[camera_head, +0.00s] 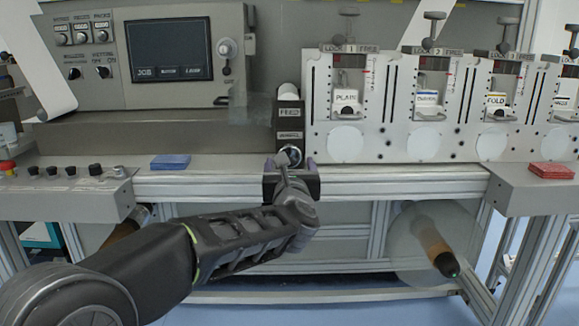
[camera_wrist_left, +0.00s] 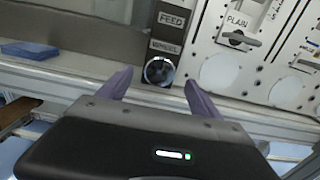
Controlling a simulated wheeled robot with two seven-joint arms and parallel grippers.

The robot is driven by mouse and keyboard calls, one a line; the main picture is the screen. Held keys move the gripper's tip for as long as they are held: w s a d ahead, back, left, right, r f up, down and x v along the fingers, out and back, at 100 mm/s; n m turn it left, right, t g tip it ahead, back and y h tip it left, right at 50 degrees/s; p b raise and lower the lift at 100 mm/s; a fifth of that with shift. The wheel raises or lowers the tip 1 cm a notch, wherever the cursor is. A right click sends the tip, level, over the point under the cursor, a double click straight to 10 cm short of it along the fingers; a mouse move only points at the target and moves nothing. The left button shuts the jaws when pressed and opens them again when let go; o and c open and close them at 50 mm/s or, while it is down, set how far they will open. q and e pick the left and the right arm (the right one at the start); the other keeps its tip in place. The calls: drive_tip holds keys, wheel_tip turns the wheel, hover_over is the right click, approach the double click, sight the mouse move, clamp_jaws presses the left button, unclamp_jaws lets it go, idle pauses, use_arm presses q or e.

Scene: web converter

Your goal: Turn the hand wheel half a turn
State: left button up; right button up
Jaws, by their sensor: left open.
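In the wrist view my left gripper (camera_wrist_left: 157,84) is open, with one purple finger on each side below the wheel. Nothing is between the fingers that I can see, and the fingertips appear short of the wheel. My right gripper is not in view.
A panel with a screen (camera_head: 169,48) stands at the left. Station plates with white discs (camera_head: 346,144) and levers stand to the right. A blue pad (camera_head: 170,162) and a red pad (camera_head: 551,171) lie on the ledges. A metal rail (camera_head: 400,183) runs below the wheel.

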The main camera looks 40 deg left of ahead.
sight(290, 155)
use_arm(q)
drive_tip(key=shift+w, duration=0.1)
drive_tip(key=x, duration=0.7)
drive_tip(key=shift+w+a+p, duration=0.25)
drive_tip(key=shift+p, duration=0.05)
drive_tip(key=c, duration=1.3)
